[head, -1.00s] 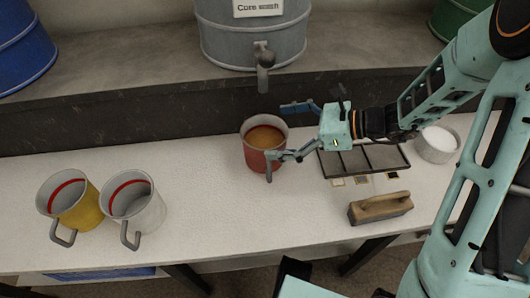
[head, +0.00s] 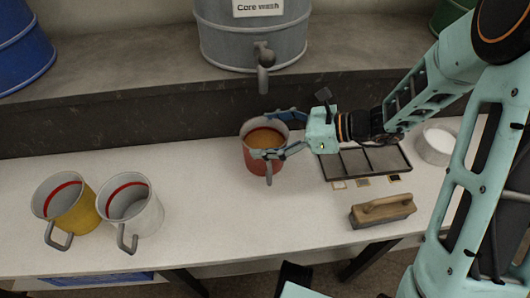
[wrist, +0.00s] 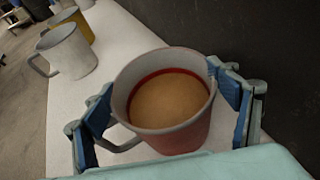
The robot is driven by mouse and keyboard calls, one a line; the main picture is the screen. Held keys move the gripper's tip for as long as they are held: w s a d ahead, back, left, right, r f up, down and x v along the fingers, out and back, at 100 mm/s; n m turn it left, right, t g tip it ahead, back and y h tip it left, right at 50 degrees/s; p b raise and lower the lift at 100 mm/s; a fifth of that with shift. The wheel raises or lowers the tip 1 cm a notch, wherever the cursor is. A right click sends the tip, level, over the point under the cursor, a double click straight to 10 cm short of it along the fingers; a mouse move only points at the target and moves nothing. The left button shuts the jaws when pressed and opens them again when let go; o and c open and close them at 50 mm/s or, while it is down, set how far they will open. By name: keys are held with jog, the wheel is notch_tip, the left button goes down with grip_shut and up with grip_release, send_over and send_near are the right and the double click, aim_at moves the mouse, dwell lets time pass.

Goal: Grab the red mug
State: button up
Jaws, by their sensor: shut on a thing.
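The red mug (head: 262,158) stands upright on the white table below the grey barrel's tap. It holds an orange-brown liquid, with a red band inside the rim. In the wrist view the red mug (wrist: 172,134) sits between the blue finger pads, its handle at the lower left. My gripper (head: 274,132) comes from the right and is shut on the mug, one finger on the near side by the handle and one on the far side. My gripper also shows in the wrist view (wrist: 170,112). The mug's near lower part is partly hidden there by the gripper body.
A yellow mug (head: 78,215) and a white mug (head: 140,215) stand at the left. A sectioned black tray (head: 360,162), a wooden block with handle (head: 382,210) and a white-filled bowl (head: 437,146) are at the right. The grey barrel (head: 250,35) stands behind. The table's middle is clear.

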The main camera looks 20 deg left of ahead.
jog(key=shift+r, duration=0.1)
jog(key=c, duration=0.4)
